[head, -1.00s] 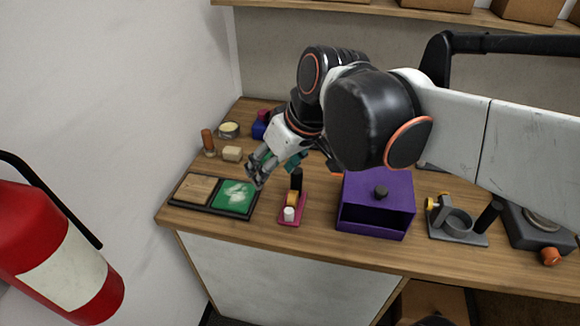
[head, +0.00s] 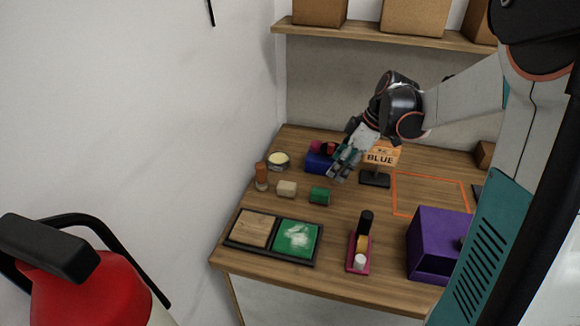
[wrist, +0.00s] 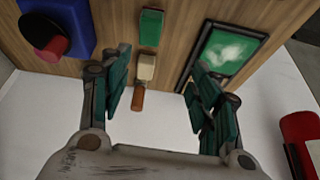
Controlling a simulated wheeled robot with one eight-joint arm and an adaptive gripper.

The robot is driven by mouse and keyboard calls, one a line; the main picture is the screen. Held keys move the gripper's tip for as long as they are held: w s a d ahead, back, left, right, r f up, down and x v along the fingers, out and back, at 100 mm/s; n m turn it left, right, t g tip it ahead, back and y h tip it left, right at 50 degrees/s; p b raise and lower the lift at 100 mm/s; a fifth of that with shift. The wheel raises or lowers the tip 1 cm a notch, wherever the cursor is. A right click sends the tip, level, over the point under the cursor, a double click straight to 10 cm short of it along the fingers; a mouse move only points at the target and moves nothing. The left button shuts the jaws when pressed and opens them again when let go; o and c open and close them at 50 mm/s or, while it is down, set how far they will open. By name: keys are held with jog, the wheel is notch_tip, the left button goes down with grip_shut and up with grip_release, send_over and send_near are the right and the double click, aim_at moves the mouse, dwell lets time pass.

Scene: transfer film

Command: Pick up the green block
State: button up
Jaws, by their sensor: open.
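The green block (head: 319,195) lies on the wooden table, behind the green panel of a black two-part tray. In the wrist view the green block (wrist: 151,27) shows near the top, beyond the fingertips. My gripper (head: 341,174) is above the table, up and to the right of the block in the head view, near the blue box. In the wrist view my gripper (wrist: 158,67) has its fingers wide apart with nothing held between them. The block is fully visible and apart from the fingers.
The black tray (head: 268,256) is in front. A blue box (head: 318,163) and a "BLUE" sign (head: 380,157) are behind. A pink holder (head: 350,265) and purple box (head: 428,240) are front right.

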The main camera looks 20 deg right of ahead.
aim_at(328, 193)
jog(key=shift+n, duration=0.3)
jog(key=f, duration=0.3)
jog(key=w+f+b, duration=0.1)
jog(key=f, duration=0.2)
jog(key=w+f+b, duration=0.1)
jog(key=f, duration=0.2)
jog(key=shift+w+d+f, duration=0.1)
jog(key=shift+d+f, duration=0.05)
jog(key=shift+d, duration=0.05)
jog(key=shift+b+x, duration=1.3)
jog(key=shift+x, duration=1.75)
jog(key=c, duration=1.2)
